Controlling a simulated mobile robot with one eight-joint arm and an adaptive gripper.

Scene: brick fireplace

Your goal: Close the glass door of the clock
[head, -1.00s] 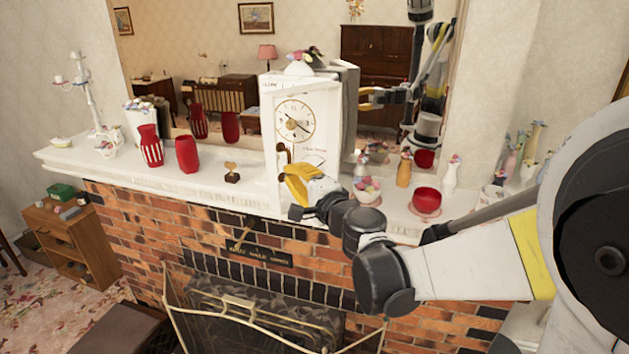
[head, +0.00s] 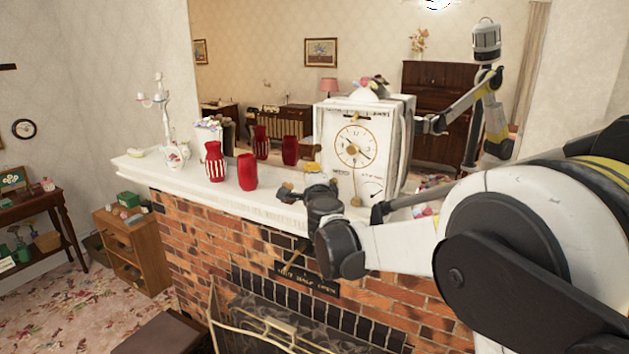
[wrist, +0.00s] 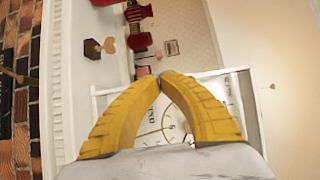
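My gripper (head: 312,167) is low at the clock's left side. In the wrist view the yellow fingertips of my gripper (wrist: 165,76) meet near the frame's edge, with nothing seen between them. I cannot tell whether they touch it.
Red vases (head: 247,172) and a white candelabra (head: 166,120) stand left of the clock on the white mantel (head: 180,181). A mirror is behind the clock, and a brass fire screen (head: 250,333) is below.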

